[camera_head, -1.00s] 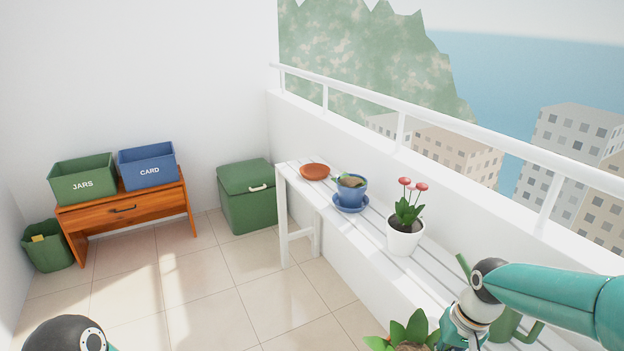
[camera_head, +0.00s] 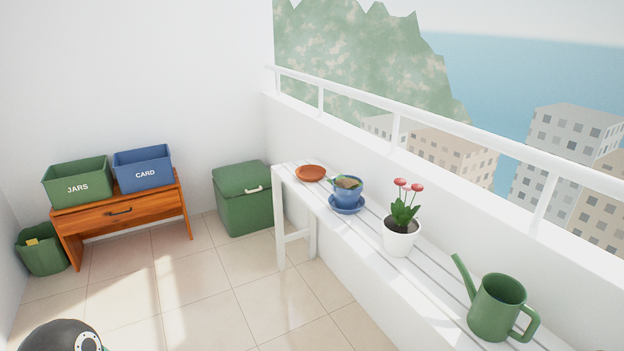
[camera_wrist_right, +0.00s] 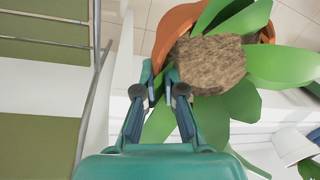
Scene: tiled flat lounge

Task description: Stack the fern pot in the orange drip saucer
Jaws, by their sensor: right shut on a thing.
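The fern pot (camera_wrist_right: 171,32) is an orange-brown pot with brown soil and broad green leaves, seen in the right wrist view. My right gripper (camera_wrist_right: 162,88) is shut on its rim; leaves partly hide the contact. The pot is out of the head view. The orange drip saucer (camera_head: 311,174) lies at the far end of the white slatted bench in the head view, and it looks empty. My right gripper is not in the head view. My left gripper is in neither view; only a dark joint of my left arm shows at bottom left.
On the bench (camera_head: 436,274) stand a blue pot (camera_head: 349,192) in a blue saucer (camera_head: 346,206), a white flower pot (camera_head: 399,241) and a green watering can (camera_head: 496,308). A railing (camera_head: 400,105) runs behind.

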